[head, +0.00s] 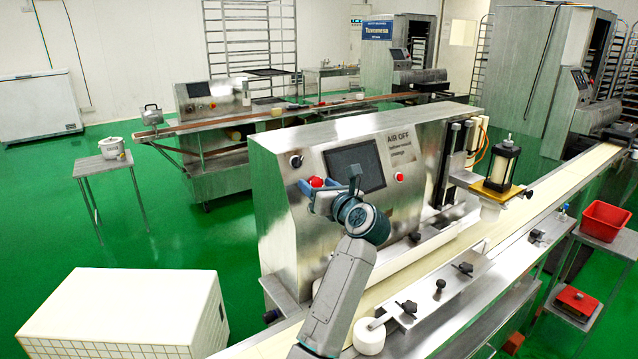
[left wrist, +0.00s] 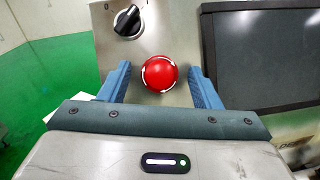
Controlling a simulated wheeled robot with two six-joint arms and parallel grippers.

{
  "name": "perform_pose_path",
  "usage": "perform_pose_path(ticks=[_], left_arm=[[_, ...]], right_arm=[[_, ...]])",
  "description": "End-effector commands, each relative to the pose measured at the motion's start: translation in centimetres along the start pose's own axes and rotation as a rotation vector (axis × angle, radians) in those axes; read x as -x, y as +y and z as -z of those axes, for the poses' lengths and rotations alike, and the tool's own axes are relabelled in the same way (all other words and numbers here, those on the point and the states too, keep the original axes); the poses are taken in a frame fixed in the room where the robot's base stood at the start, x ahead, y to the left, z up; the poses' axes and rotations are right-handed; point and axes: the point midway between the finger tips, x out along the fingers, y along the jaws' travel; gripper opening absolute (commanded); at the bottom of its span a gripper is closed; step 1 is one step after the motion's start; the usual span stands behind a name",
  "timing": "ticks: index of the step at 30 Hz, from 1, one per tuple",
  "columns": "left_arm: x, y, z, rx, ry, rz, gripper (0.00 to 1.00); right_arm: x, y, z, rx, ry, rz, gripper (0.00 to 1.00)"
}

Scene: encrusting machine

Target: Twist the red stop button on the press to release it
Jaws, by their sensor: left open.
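The red stop button (left wrist: 159,73) with white curved arrows is on the metal front panel of the press (head: 290,190). In the head view the red button (head: 316,182) shows at the panel's left, partly covered by my gripper. My left gripper (left wrist: 160,85) is open, with one blue finger on each side of the button. In the left wrist view there is a gap between the button and each finger. In the head view the left gripper (head: 332,190) is at the panel, left of the dark screen (head: 354,166). My right gripper is not in view.
A black rotary knob (left wrist: 128,21) sits above and left of the button. A second red button (head: 399,177) is right of the screen. The conveyor belt (head: 530,210) runs along the front of the press. A white tiled block (head: 120,310) stands at lower left.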

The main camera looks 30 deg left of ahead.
Motion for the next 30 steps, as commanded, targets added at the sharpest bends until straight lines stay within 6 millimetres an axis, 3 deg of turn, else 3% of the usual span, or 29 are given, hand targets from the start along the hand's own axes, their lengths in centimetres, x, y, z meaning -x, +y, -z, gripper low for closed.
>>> perform_pose_path(ticks=[8, 12, 15, 23, 30], left_arm=[[-0.1, 0.0, 0.0, 0.000, -0.001, 0.000, 0.56], [-0.1, 0.0, 0.0, 0.000, -0.001, 0.000, 0.28], [-0.1, 0.0, 0.0, 0.000, -0.001, 0.000, 0.13], [-0.1, 0.1, -0.2, -0.025, -0.002, 0.012, 0.13], [-0.1, 0.3, -0.6, -0.136, -0.001, 0.068, 0.13]], right_arm=[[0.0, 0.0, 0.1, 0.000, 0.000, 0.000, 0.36], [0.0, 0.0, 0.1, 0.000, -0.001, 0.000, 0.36], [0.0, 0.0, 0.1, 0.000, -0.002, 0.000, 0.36], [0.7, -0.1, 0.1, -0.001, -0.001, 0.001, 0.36], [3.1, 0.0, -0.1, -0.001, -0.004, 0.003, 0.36]])
